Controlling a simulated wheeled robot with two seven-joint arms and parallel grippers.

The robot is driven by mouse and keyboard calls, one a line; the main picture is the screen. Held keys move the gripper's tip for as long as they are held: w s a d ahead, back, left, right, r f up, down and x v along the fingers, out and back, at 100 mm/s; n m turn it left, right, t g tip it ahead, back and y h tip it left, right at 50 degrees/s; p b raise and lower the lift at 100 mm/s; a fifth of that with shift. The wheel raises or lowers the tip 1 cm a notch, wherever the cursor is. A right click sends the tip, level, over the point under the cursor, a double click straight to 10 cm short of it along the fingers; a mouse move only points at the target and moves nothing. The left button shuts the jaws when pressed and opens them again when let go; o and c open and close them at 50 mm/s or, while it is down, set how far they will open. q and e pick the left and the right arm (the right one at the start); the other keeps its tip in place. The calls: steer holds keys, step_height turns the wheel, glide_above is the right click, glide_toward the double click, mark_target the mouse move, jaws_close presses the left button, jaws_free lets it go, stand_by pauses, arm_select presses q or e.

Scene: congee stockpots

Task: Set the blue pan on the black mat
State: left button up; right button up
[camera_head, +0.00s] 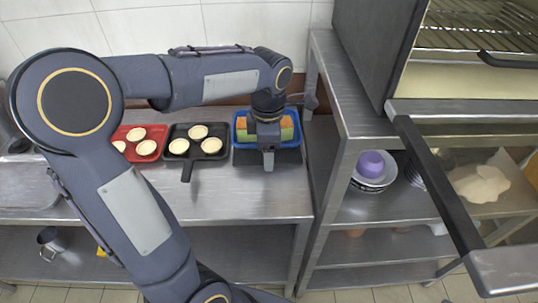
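The blue pan (238,132), holding orange and green food, is at the right end of the steel counter. A dark mat (245,158) shows at its near side. The pan overlaps the mat in the picture; whether it rests on it or is just above it I cannot tell. My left gripper (268,161) points down at the near rim of the pan, over the dark mat. Its fingers are small and seen from above, so I cannot tell whether they close on the pan. My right gripper is out of view.
A black pan (180,131) with pale round pieces and a handle, and a red pan (124,132), sit to the left on the counter. A steel shelf rack (345,115) with an oven (372,45) stands at the right. The counter's front strip is clear.

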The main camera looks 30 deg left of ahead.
arm_select(q)
steer(key=shift+f, duration=2.2)
steer(key=o, duration=1.4)
steer(key=shift+c, duration=0.2)
